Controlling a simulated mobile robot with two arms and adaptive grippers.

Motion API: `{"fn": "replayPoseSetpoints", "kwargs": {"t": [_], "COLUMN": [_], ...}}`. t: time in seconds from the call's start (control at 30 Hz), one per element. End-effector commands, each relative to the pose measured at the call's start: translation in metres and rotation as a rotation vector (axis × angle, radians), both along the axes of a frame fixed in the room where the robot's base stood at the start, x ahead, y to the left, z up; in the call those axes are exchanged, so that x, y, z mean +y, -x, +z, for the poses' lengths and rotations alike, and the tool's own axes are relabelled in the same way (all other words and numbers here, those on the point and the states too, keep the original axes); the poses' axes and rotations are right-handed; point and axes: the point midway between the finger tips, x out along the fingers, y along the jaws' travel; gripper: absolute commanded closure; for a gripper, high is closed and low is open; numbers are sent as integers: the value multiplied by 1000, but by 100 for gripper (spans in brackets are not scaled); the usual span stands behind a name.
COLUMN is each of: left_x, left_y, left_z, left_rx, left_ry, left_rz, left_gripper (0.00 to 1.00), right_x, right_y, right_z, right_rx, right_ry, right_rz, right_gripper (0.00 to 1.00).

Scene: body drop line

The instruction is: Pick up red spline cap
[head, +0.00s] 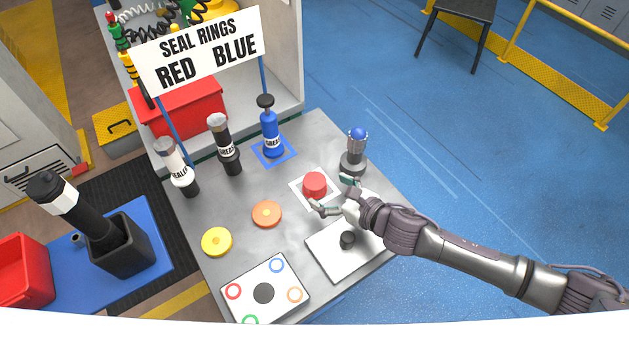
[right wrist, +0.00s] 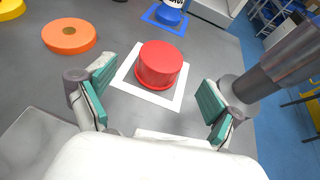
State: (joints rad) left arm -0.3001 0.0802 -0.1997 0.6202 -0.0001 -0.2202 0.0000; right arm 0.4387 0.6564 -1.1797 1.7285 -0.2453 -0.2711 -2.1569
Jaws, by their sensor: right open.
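The red spline cap (head: 314,184) is a short red cylinder with a wider base rim. It stands upright on a white square (head: 299,192) on the grey table. In the right wrist view the cap (right wrist: 160,66) lies ahead of and between the two fingers. My right gripper (head: 334,196) is open and empty, close beside the cap on its near right side. In the right wrist view its teal-padded fingers (right wrist: 158,93) are wide apart and do not appear to touch the cap. My left gripper is not in view.
An orange disc (head: 267,213) and a yellow disc (head: 217,241) lie left of the cap. A blue-topped grey post (head: 355,153) stands close behind my gripper.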

Motion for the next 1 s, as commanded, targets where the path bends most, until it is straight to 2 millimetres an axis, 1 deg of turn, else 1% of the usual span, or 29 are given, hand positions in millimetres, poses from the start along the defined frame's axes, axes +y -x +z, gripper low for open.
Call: {"fn": "replayPoseSetpoints", "kwargs": {"t": [0.17, 0.33, 0.43, 0.57, 0.77, 1.0], "left_x": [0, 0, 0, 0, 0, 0], "left_y": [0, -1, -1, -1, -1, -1], "left_z": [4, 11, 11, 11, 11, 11], "left_rx": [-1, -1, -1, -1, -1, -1], "left_ry": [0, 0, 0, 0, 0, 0], "left_rz": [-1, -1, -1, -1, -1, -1], "left_gripper": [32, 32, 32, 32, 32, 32], "right_x": [8, 25, 32, 36, 36, 36], "right_y": [-9, -25, -33, -38, -38, -38], "right_z": [-3, -11, -17, -20, -20, -20], "right_rx": [1, 2, 2, 2, 1, 1], "right_ry": [-1, -2, -2, -1, -1, -1], "right_rz": [-2, -2, -2, -2, -2, -2], "right_gripper": [8, 8, 8, 8, 8, 48]}}
